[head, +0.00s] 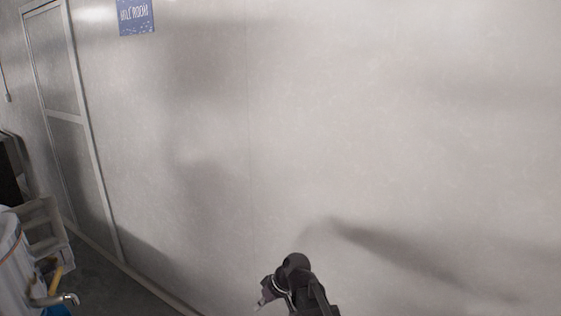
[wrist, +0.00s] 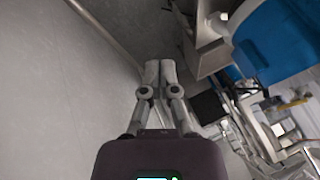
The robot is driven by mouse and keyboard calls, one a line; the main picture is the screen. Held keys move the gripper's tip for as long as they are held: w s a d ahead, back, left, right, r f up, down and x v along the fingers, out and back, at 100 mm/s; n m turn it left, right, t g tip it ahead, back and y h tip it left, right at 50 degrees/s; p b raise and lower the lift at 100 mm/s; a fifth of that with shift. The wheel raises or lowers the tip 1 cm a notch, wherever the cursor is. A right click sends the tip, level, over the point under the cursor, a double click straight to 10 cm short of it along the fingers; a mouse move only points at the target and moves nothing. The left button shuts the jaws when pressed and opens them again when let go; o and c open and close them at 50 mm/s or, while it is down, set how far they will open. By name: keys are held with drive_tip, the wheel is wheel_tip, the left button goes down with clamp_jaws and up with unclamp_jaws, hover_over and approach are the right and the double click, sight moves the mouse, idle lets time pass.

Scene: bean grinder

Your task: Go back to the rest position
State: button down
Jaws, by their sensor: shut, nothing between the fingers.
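My gripper (wrist: 160,68) shows in the middle of the wrist view, with its two grey fingers together and nothing between them. It hangs in free air and touches nothing that I can see. In the head view only a dark part of my arm shows at the bottom, in front of the pale wall; the fingertips cannot be made out there.
A pale wall (head: 400,120) fills most of the head view, with a framed door (head: 65,120) and a blue sign (head: 136,16). A white container (head: 12,262) stands at the lower left. In the wrist view, a blue object (wrist: 275,40) and metal machinery crowd the right.

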drive_tip(key=s+d+f+m+h, duration=0.1)
drive_tip(key=s+d+m+h, duration=0.2)
drive_tip(key=d, duration=0.8)
drive_tip(key=s+d+f+m+h, duration=0.1)
drive_tip(key=s+d+m+h, duration=0.2)
drive_tip(key=d, duration=0.9)
drive_tip(key=s+m, duration=0.2)
drive_tip(key=shift+s+f+m+h, duration=0.25)
drive_tip(key=shift+f+m+h, duration=0.05)
drive_tip(key=shift+f+h, duration=0.1)
